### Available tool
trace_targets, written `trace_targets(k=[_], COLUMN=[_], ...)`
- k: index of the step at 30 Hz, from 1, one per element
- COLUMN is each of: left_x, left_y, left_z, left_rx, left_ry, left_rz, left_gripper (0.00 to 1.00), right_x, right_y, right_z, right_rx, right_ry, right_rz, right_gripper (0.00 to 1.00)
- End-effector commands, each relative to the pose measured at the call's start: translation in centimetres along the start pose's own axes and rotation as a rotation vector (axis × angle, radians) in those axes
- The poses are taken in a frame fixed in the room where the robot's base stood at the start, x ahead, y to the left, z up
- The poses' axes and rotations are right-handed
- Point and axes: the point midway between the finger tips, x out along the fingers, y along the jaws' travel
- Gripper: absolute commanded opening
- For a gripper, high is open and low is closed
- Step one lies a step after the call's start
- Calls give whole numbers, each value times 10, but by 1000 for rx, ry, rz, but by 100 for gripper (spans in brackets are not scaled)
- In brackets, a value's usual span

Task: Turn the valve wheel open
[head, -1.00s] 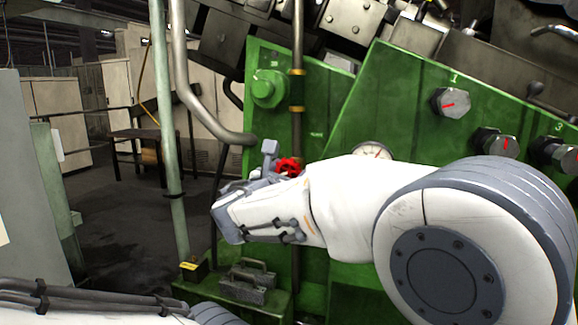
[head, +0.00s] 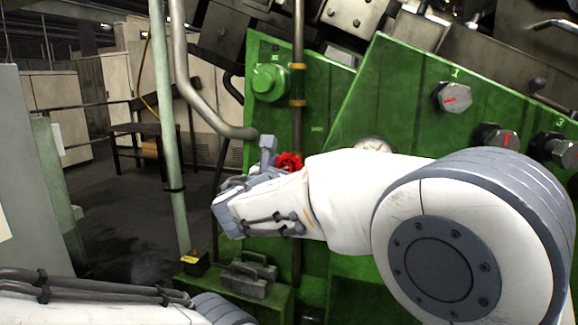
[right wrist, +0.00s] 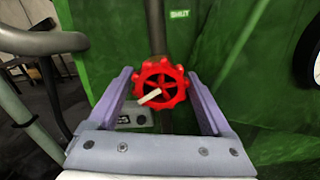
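The valve wheel is a small red handwheel (head: 289,161) on the green machine, partly hidden by my right arm in the head view. In the right wrist view the red wheel (right wrist: 172,77) faces the camera, with a pale bar across its lower left. My right gripper (right wrist: 160,76) is open. Its two fingers stand on the left and right of the wheel, with a narrow gap showing on each side. How deep the wheel sits between them is hard to tell. In the head view my right gripper (head: 266,160) is beside the wheel. My left gripper is out of view.
A vertical pipe (head: 297,60) runs behind the wheel. A bent grey pipe (head: 190,90) and a pale green post (head: 163,120) stand to the left. Grey metal blocks (head: 247,276) sit on a low green ledge below. Knobs (head: 452,97) are on the panel at right.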

Motion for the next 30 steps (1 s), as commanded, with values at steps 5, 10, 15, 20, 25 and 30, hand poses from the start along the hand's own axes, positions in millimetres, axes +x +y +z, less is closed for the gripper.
trace_targets(k=[5,10,15,20,25,30], left_x=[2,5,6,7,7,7], left_y=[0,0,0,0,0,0], left_z=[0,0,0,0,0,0], left_rx=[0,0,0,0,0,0], left_ry=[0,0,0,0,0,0], left_rz=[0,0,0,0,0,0], left_gripper=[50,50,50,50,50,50], right_x=[-16,-50,-81,-100,-105,-105], right_y=[1,1,1,1,0,0], right_z=[0,-1,-1,0,-1,0], right_rx=[1,1,0,0,-1,-1], right_ry=[0,1,1,1,1,1], right_rz=[3,6,6,3,1,0], right_gripper=[84,84,84,84,84,84])
